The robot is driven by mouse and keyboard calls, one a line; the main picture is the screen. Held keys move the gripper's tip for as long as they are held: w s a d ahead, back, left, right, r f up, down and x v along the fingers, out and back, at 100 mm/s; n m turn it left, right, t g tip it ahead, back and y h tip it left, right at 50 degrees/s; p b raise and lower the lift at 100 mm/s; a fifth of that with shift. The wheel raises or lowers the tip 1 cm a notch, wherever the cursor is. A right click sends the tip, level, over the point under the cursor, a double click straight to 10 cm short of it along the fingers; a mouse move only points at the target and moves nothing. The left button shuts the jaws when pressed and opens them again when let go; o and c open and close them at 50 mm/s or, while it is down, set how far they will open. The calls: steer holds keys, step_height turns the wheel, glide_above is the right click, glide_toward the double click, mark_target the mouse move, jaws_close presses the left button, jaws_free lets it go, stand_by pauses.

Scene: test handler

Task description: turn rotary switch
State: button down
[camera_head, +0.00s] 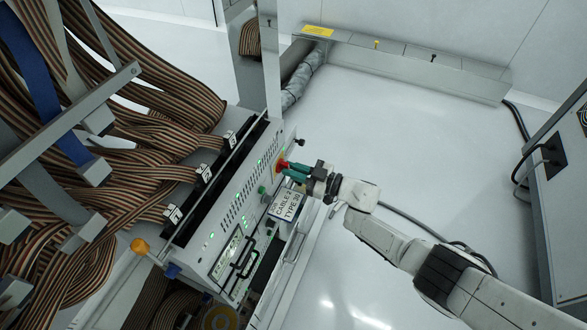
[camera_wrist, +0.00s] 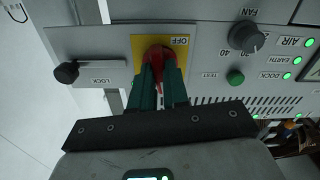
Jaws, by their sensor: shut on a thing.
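The rotary switch (camera_wrist: 157,54) is a red knob on a yellow plate marked OFF in the wrist view. In the head view the red switch (camera_head: 282,165) shows on the side of the grey control panel (camera_head: 233,185). My gripper (camera_wrist: 158,78) has green fingers, one on each side of the red knob, and is shut on it. In the head view my gripper (camera_head: 294,170) reaches the panel from the right. The fingers hide part of the knob, so its exact turn angle is hard to tell.
A black LOCK knob (camera_wrist: 67,73) is left of the switch. A green TEST button (camera_wrist: 235,77) and a FAN dial (camera_wrist: 246,36) are to its right. Striped ribbon cables (camera_head: 130,110) fill the left. The white floor (camera_head: 400,130) to the right is mostly clear.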

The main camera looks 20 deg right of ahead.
steer(key=shift+f+m, duration=0.1)
steer(key=shift+m, duration=1)
steer(key=c, duration=1.1)
jaws_free()
